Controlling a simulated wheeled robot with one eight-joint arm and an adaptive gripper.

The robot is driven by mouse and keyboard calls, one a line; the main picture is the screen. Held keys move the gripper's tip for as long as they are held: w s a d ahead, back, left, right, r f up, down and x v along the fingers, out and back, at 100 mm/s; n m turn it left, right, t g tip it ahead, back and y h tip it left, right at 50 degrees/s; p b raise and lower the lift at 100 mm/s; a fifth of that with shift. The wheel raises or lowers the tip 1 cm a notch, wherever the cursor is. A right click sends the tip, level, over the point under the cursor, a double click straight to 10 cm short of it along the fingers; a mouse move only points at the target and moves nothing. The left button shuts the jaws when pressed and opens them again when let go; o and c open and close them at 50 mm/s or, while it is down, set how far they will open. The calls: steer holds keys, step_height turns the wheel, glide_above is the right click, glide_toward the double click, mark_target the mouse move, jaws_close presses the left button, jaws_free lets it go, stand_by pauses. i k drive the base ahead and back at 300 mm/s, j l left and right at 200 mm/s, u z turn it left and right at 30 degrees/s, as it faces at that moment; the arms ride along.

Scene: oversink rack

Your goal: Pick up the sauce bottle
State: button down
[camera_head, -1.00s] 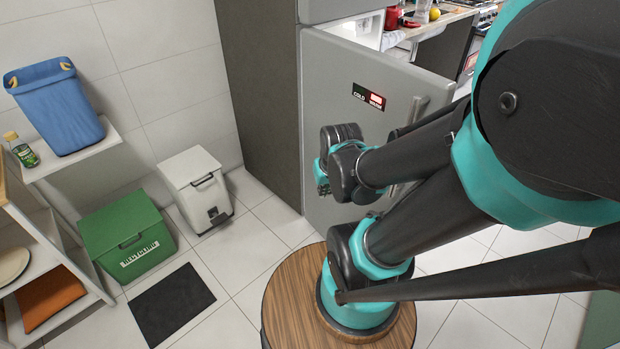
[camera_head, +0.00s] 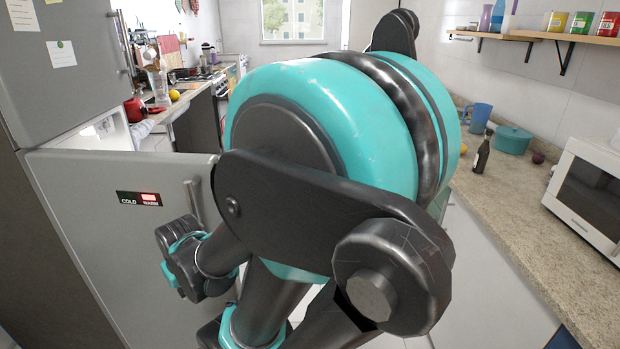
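A dark brown bottle (camera_head: 482,153) with a narrow neck, which looks like the sauce bottle, stands upright on the speckled counter (camera_head: 520,215) at the right. A teal pot (camera_head: 513,140) stands just behind it. My large teal and black arm fills the middle of the view, between the fridge side and this counter. A smaller jointed part of my arm shows at the lower left, in front of the fridge door. I see no gripper fingers, and nothing of mine is near the bottle.
A blue mug (camera_head: 479,118), a small dark cup (camera_head: 538,158) and a white microwave (camera_head: 590,195) stand on the right counter. A wall shelf (camera_head: 560,37) with tins hangs above. An open fridge door (camera_head: 100,215) stands at the left. Bare counter lies in front of the bottle.

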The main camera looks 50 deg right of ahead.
mark_target(482, 154)
steer(key=z, duration=2.75)
